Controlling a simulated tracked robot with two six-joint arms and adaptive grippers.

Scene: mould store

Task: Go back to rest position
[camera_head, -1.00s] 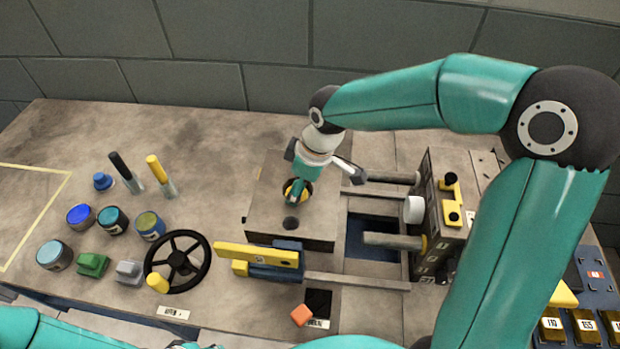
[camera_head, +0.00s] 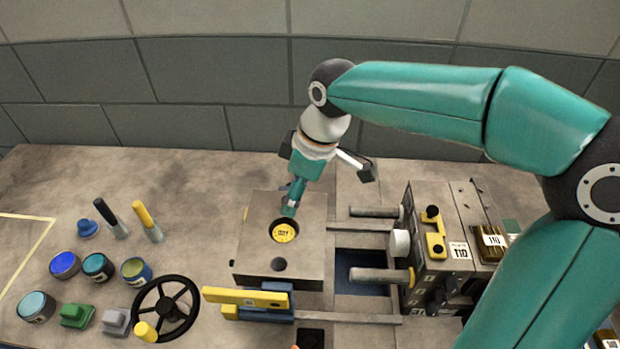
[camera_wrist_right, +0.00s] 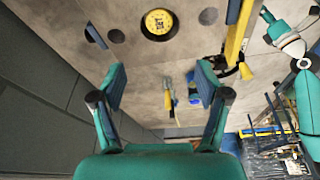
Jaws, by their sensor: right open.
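My right gripper (camera_head: 291,207) hangs just above the far edge of the mould block's round recess in the head view. In the right wrist view its two fingers (camera_wrist_right: 160,84) are spread apart with nothing between them. The grey mould block (camera_head: 255,258) has a yellow round insert (camera_head: 285,232) with dark marks sitting in its recess. The insert also shows at the top of the right wrist view (camera_wrist_right: 159,21), apart from the fingers. My left arm's end, probably the gripper (camera_wrist_right: 270,20), is at the upper right there; its jaws are too small to read.
A machine with guide rods (camera_head: 380,275) stands right of the block. A yellow bar clamp (camera_head: 247,297) lies along its front. A black handwheel (camera_head: 166,308), several paint pots (camera_head: 97,266) and two upright handles (camera_head: 147,221) are on the left. A wall (camera_head: 190,90) rises behind.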

